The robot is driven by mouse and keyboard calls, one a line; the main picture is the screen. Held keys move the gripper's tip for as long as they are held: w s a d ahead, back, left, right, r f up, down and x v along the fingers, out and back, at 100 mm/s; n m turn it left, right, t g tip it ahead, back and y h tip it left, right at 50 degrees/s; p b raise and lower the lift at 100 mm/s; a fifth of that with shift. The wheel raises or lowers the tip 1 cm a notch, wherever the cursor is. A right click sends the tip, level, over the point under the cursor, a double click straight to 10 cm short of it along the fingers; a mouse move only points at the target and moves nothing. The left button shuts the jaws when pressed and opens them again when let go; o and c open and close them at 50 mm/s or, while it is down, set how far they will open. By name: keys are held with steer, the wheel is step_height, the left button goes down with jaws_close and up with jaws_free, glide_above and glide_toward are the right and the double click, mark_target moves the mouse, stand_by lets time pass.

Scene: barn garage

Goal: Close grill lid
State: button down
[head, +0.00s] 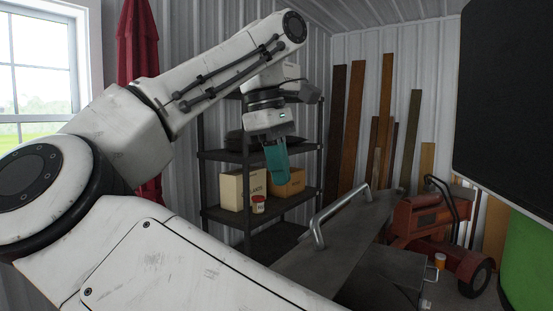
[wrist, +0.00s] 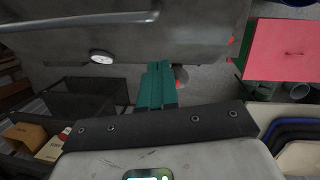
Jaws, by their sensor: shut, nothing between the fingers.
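The grill's grey metal lid (head: 335,245) is at the lower middle of the head view. Its bar-shaped metal handle (head: 335,213) stands along the upper edge. In the wrist view the lid (wrist: 190,35) fills the top, with a round white gauge (wrist: 101,57) and the handle (wrist: 80,21) at the upper left. I cannot tell exactly how far open the lid is. My gripper (head: 276,182) points down, left of the handle in the head view, apart from it. Its teal fingers are together and empty; they also show in the wrist view (wrist: 158,68).
A dark shelf (head: 259,216) with boxes (head: 238,187) stands behind my gripper. A red machine (head: 425,215) and leaning boards (head: 382,120) are beyond the grill. A dark panel (head: 505,95) and green surface (head: 527,265) are close at right. A red surface (wrist: 280,50) shows in the wrist view.

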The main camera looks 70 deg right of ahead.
steer(key=shift+s+f+b, duration=0.65)
steer(key=shift+f+b, duration=0.25)
steer(key=shift+f, duration=0.05)
steer(key=shift+s+f+b, duration=0.7)
steer(key=shift+f+b, duration=0.2)
steer(key=shift+f, duration=0.1)
steer(key=shift+s+f+b, duration=0.65)
steer(key=shift+f+b, duration=0.25)
steer(key=shift+f, duration=0.05)
steer(key=shift+s, duration=0.1)
